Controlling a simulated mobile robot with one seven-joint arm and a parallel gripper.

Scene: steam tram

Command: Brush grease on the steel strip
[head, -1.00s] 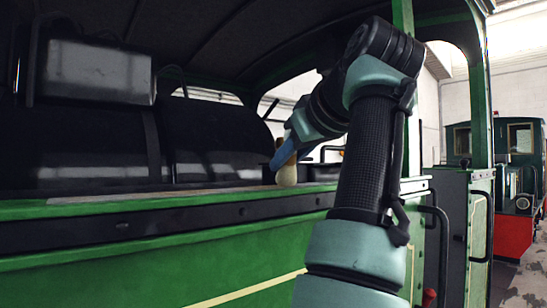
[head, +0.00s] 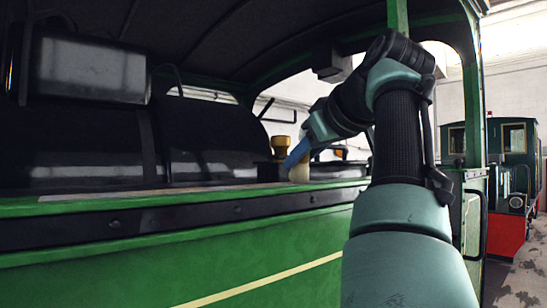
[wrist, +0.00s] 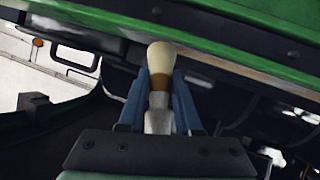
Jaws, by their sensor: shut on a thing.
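My gripper (head: 298,155) has blue fingers, which also show in the wrist view (wrist: 159,92). It is shut on a brush whose pale cream bristle head (wrist: 160,54) sticks out beyond the fingertips, with a brownish band and a light grey handle below. In the head view the bristles (head: 300,173) point down at the top edge of the green side wall. The steel strip (head: 110,195) runs along that edge as a thin greyish line. The bristle tip is at or just above the strip; I cannot tell whether it touches. No grease can be made out.
A brass-coloured fitting (head: 280,146) stands just behind the brush. A green post (head: 397,18) rises behind my arm. A dark locomotive with a red front (head: 507,230) stands at the far right.

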